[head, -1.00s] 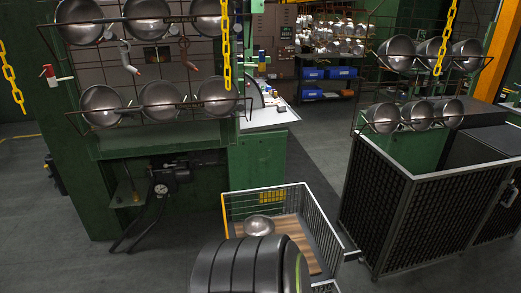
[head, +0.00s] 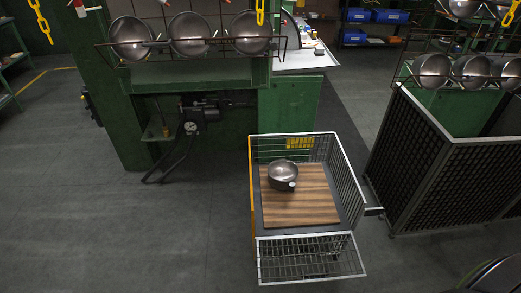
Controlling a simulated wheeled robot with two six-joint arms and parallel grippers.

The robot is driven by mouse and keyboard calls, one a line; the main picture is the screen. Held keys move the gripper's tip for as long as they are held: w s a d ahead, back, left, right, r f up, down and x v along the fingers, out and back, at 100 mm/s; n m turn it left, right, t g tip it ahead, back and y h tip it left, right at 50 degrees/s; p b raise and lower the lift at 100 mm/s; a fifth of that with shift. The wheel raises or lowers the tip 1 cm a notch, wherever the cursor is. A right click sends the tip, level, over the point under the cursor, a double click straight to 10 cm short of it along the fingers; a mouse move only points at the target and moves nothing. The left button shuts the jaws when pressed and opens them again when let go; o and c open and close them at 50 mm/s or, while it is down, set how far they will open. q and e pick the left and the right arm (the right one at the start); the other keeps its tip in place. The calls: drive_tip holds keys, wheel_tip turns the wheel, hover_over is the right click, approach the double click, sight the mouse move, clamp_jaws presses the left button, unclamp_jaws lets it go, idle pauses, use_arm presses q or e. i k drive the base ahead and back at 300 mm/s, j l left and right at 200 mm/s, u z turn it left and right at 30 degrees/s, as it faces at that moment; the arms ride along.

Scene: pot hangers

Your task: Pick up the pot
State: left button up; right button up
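A round grey metal pot (head: 283,175) sits upright on a wooden board (head: 300,208) in a wire cart (head: 346,185). A short dark stub, perhaps its handle, shows at its lower right side. Other similar metal pots (head: 189,34) hang on a rack at the top left, and more pots (head: 471,72) hang on a rack at the right. Neither of my grippers shows in the head view.
The cart's front wire panel (head: 311,259) is folded outward and low. A black mesh enclosure (head: 440,175) stands right of the cart. A green machine stand (head: 290,108) is behind it. The grey floor (head: 130,225) at the left is clear.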

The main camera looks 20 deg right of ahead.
sight(282, 174)
drive_tip(key=z, duration=0.9)
drive_tip(key=i+j, duration=0.25)
drive_tip(key=l+z, duration=0.05)
